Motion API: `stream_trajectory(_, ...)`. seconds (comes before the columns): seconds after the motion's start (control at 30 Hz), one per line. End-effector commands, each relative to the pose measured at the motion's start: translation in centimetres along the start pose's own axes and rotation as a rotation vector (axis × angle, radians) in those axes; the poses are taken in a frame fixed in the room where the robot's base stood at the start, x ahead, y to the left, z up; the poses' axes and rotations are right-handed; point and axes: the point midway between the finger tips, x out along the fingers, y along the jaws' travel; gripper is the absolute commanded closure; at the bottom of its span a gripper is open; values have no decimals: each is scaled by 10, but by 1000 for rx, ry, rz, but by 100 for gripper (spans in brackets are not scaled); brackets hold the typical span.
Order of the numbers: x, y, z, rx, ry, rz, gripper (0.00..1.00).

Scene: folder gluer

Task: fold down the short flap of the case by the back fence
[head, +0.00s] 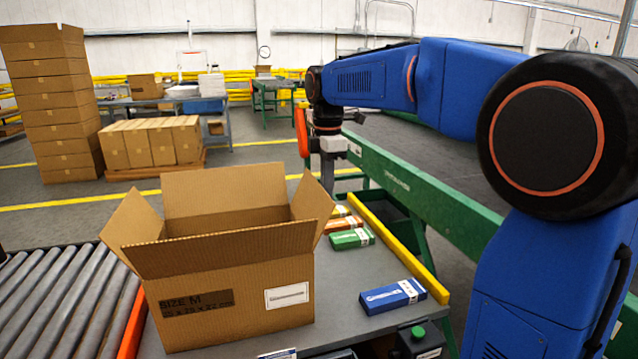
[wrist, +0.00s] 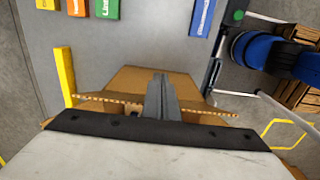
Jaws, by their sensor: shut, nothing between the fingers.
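The open brown case (head: 235,300) stands on the grey table in the head view. The right short flap is the one nearer the yellow fence (head: 398,247). My gripper (head: 328,182) points down at that flap's upper edge, its tips partly hidden there. In the wrist view my gripper (wrist: 162,90) is shut and empty, in front of a brown cardboard panel (wrist: 125,80). I cannot tell whether it touches the cardboard.
Blue (head: 392,296), green (head: 351,239) and orange (head: 343,224) boxes lie on the table right of the case. A roller conveyor (head: 60,300) is at the left. A green beam (head: 440,205) runs behind the fence. A green button (head: 418,333) sits at the front edge.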

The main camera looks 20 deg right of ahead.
Motion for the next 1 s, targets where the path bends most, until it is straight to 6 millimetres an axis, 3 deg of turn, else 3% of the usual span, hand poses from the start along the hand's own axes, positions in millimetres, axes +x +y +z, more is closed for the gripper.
stream_trajectory(0.6, 0, 0, -58, -1, 0, 0, 100)
stream_trajectory(1.0, 0, 0, -61, 0, 0, 0, 100)
